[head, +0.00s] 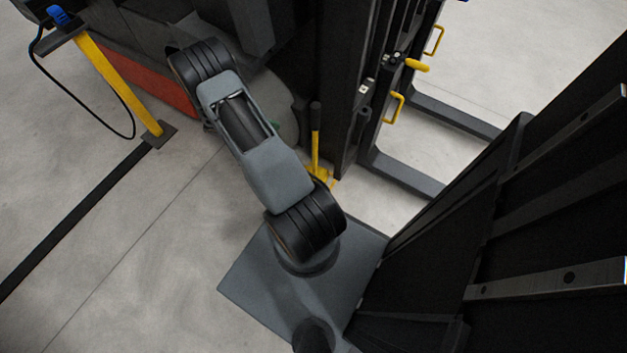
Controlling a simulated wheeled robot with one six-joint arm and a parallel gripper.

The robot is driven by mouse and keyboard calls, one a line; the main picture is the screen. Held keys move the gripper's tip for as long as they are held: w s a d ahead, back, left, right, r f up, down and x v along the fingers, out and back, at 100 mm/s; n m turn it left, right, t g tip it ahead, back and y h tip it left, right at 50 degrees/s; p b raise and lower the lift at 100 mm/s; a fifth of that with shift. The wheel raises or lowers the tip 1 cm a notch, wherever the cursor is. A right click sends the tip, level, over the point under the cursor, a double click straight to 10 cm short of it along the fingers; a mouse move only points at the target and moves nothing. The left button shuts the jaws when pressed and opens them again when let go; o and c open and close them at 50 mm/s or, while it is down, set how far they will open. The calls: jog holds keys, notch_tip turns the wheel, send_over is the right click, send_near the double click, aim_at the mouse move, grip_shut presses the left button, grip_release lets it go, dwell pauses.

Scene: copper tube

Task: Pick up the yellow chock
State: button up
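A yellow chock (321,179) sits low on the floor just right of my arm's middle link, close to the dark vehicle. A yellow upright bar with a black top (315,142) rises at the chock; I cannot tell for sure that they are one piece. My arm's link and black joint hide part of the chock's left and near side. My arm reaches up and left past it, towards the dark vehicle. My gripper does not show in the head view, so I cannot see whether it holds anything.
A dark forklift-like vehicle with a red lower panel (165,85) stands behind my arm. Its mast (352,90) rises beside the chock, with grey forks (408,175) to the right. A yellow post (118,85) with a hanging cable stands left. The left floor is largely clear.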

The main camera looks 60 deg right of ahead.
aim_at(315, 142)
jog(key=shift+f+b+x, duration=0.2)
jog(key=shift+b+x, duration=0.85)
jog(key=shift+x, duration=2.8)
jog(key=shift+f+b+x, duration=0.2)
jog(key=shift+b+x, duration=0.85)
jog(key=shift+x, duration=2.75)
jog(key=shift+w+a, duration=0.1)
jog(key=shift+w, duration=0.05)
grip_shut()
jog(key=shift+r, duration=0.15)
